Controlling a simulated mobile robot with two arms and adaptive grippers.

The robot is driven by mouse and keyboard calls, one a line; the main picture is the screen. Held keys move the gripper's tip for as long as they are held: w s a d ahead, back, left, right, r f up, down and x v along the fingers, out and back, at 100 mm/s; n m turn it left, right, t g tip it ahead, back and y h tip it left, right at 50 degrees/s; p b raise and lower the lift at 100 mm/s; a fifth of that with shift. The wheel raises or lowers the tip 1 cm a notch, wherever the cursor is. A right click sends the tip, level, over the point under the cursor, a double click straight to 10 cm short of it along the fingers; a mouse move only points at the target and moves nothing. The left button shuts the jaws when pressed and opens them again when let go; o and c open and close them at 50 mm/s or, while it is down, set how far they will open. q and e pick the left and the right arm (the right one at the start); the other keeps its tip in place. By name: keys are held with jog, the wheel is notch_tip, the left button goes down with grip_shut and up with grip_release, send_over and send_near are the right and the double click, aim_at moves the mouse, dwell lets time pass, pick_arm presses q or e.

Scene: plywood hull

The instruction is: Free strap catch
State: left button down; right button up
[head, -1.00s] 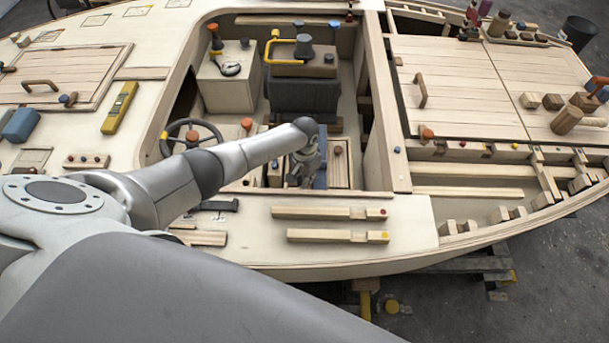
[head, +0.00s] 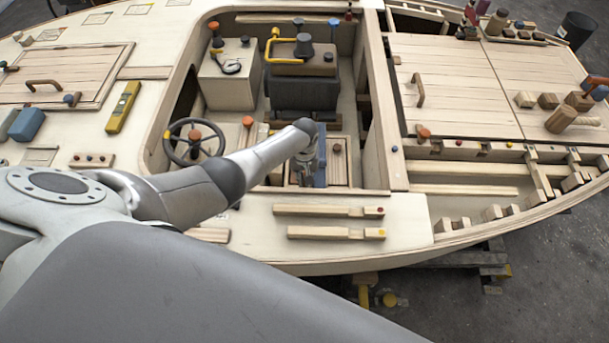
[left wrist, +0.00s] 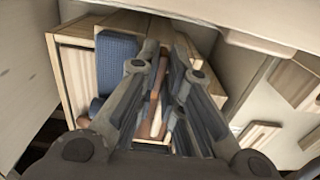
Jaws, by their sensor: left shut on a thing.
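My left arm reaches from the left into the open cockpit well, and its gripper (head: 308,170) is low over a wooden box (head: 338,168) with several compartments. In the left wrist view the fingers (left wrist: 166,95) are inside the box (left wrist: 75,75), close around a thin brown piece (left wrist: 154,100). I cannot tell whether this piece is the strap catch. The finger pads and the lower end of the held piece are partly hidden. My right gripper is not in view.
The well's plywood rim and walls surround the arm. A steering wheel (head: 194,142) stands left of it. A dark grey box (head: 303,95) with a yellow handle (head: 270,45) is behind. Two wooden bars (head: 328,211) lie on the near deck, with bare deck around them.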

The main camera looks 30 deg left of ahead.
pick_arm(q)
jog(key=shift+w+r, duration=0.1)
jog(key=shift+w, duration=0.05)
dwell(0.3)
jog(key=c, duration=1.6)
grip_release()
jog(key=shift+o, duration=0.2)
notch_tip(320, 180, up, 12)
